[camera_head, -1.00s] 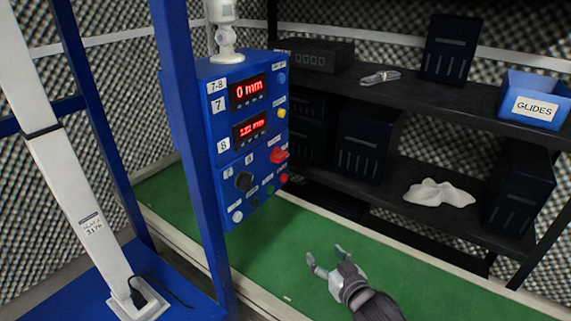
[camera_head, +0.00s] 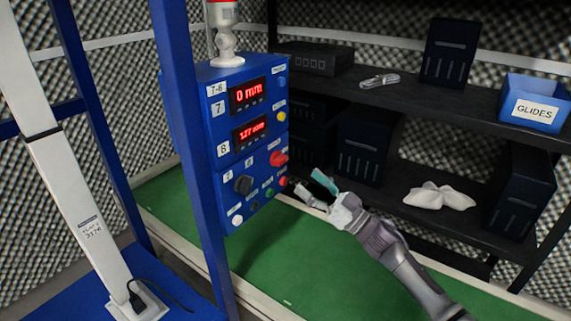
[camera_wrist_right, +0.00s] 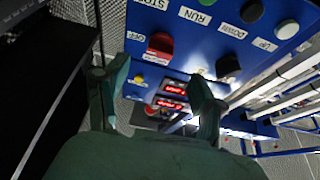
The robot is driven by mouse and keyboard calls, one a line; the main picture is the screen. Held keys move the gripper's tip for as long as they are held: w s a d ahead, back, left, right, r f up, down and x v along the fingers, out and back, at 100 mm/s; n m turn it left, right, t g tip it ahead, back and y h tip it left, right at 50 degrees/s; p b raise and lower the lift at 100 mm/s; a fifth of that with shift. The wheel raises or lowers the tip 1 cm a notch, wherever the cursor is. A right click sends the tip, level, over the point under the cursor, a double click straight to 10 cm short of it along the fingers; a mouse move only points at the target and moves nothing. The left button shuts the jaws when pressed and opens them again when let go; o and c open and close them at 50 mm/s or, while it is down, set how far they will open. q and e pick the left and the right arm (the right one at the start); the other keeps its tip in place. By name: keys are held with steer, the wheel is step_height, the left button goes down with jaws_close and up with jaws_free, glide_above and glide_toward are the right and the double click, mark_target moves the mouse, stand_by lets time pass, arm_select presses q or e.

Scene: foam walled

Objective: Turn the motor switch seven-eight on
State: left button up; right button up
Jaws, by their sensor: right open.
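The blue control box (camera_head: 206,140) carries a 7-8 label and red number displays. A red switch (camera_head: 278,158) is on its right side; in the right wrist view the red switch (camera_wrist_right: 160,46) sits beside an OFF label. I cannot read which position it is in. A black knob (camera_head: 243,185) is to its left. My right gripper (camera_head: 313,186) is open and empty, to the right of and slightly below the red switch, apart from it. In the right wrist view its fingertips (camera_wrist_right: 160,90) frame the panel around the switch. My left gripper is not in view.
Below the switch is a row of buttons, including a white button (camera_head: 237,218) and a green button (camera_head: 269,191). A blue post (camera_head: 190,130) stands left of the box. Dark shelves (camera_head: 400,95) hold a blue GLIDES bin (camera_head: 535,108) at right. The green floor (camera_head: 290,260) is clear.

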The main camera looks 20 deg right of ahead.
mark_target(284, 163)
steer(key=x, duration=0.7)
steer(key=shift+w+a, duration=0.15)
steer(key=shift+w, duration=0.05)
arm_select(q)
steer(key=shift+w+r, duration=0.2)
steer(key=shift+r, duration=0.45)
arm_select(e)
steer(key=shift+w+a+r, duration=0.2)
steer(key=shift+w+a, duration=0.05)
steer(key=shift+w, duration=0.05)
steer(key=c, duration=1.1)
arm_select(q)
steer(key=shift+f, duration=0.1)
arm_select(e)
steer(key=shift+c, duration=0.2)
